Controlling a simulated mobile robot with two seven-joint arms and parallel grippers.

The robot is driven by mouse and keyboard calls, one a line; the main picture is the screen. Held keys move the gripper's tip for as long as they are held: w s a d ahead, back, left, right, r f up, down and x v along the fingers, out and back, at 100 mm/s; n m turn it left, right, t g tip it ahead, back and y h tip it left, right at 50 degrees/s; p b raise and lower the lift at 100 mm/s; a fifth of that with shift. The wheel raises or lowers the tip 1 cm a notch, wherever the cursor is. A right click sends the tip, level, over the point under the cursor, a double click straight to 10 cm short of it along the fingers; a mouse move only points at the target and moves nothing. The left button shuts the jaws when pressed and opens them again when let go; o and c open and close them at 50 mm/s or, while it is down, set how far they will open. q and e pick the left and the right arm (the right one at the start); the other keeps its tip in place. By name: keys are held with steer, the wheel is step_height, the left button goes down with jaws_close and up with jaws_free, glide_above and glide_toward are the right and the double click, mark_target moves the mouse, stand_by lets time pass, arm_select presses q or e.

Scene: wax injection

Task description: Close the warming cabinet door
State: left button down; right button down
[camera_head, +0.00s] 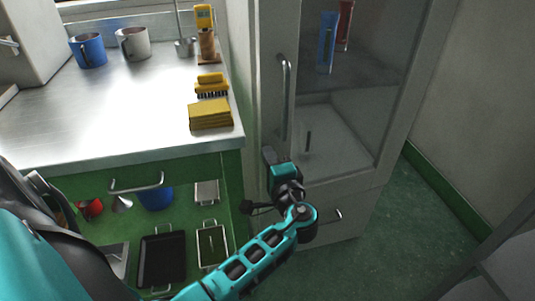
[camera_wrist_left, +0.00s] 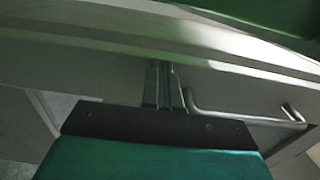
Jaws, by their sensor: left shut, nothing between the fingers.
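The warming cabinet (camera_head: 340,190) is the tall pale unit right of the counter in the head view. Its glass-fronted door (camera_head: 297,60) has a vertical metal handle (camera_head: 285,98) on its left side. The door looks flush or nearly flush; I cannot tell whether a small gap is left. My left gripper (camera_head: 270,155) is at the door's lower left, just below the handle. In the left wrist view its fingers (camera_wrist_left: 165,85) are shut and empty, close to a pale surface, with a metal bar handle (camera_wrist_left: 245,119) beside them. Contact is unclear. My right gripper is out of view.
The steel counter (camera_head: 110,110) holds a blue mug (camera_head: 88,50), a grey mug (camera_head: 133,44), a brush (camera_head: 211,86) and a yellow block (camera_head: 210,114). Green floor (camera_head: 400,235) is free right of the cabinet.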

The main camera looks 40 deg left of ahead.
arm_select(q)
steer(key=shift+w+a, duration=0.15)
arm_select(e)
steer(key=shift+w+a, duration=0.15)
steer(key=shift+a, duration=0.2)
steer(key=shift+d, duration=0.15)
